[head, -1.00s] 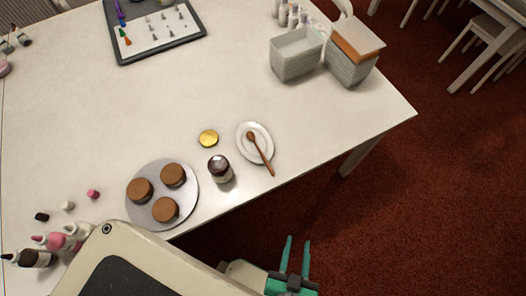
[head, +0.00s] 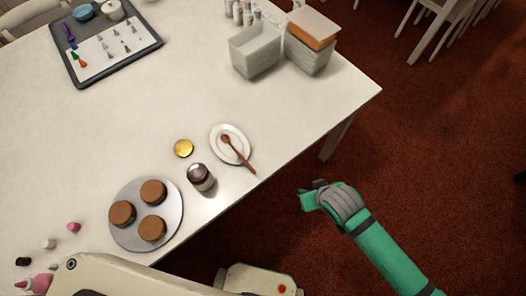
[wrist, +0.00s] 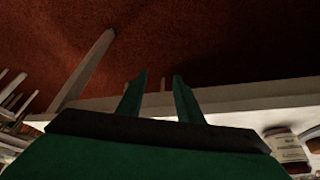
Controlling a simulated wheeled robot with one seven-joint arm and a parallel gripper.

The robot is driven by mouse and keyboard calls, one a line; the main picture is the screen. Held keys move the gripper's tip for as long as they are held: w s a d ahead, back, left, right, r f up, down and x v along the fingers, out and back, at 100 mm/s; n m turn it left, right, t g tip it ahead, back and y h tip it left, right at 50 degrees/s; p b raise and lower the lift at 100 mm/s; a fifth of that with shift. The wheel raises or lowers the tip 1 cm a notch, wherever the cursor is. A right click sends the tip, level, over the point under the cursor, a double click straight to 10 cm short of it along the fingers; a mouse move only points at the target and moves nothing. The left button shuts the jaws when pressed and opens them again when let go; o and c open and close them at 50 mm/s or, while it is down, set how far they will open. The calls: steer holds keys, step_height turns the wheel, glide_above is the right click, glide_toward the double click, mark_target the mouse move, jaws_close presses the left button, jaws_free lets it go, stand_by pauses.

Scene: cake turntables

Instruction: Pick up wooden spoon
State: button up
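The wooden spoon (head: 238,153) lies across a small white plate (head: 216,143) near the table's edge in the head view. Its bowl rests on the plate and its handle points down-right to the edge. My gripper (head: 305,195) is off the table, to the right of the spoon and apart from it. In the wrist view the fingers of my gripper (wrist: 159,88) are spread with nothing held between them. A small pale upright sliver shows between them; I cannot tell whether it is the spoon's handle.
A dark-lidded jar (head: 201,178) and a yellow lid (head: 183,148) stand left of the plate. A grey round board (head: 120,193) holds three brown cakes. Grey containers (head: 254,52) and a stacked box (head: 308,45) are at the back. The table's middle is clear.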

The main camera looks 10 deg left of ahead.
steer(key=w+a+r+n+g+h, duration=0.1)
steer(key=w+a+r, duration=0.2)
steer(key=a, duration=0.2)
steer(key=w+a+r+n+g, duration=0.1)
steer(key=w+a+r, duration=0.15)
steer(key=a, duration=0.25)
step_height(320, 180, up, 8)
steer(key=n+g+h, duration=0.1)
steer(key=n+g, duration=0.1)
glide_above(247, 164)
steer(key=f, duration=0.5)
steer(key=shift+w+d+f, duration=0.2)
steer(key=shift+d+f, duration=0.1)
steer(key=shift+f, duration=0.05)
steer(key=shift+d+f, duration=0.1)
steer(key=shift+f, duration=0.2)
steer(key=f, duration=0.2)
steer(key=a+f, duration=0.1)
steer(key=f, duration=0.1)
steer(key=shift+s+f, duration=0.2)
steer(key=shift+d, duration=0.15)
jaws_close()
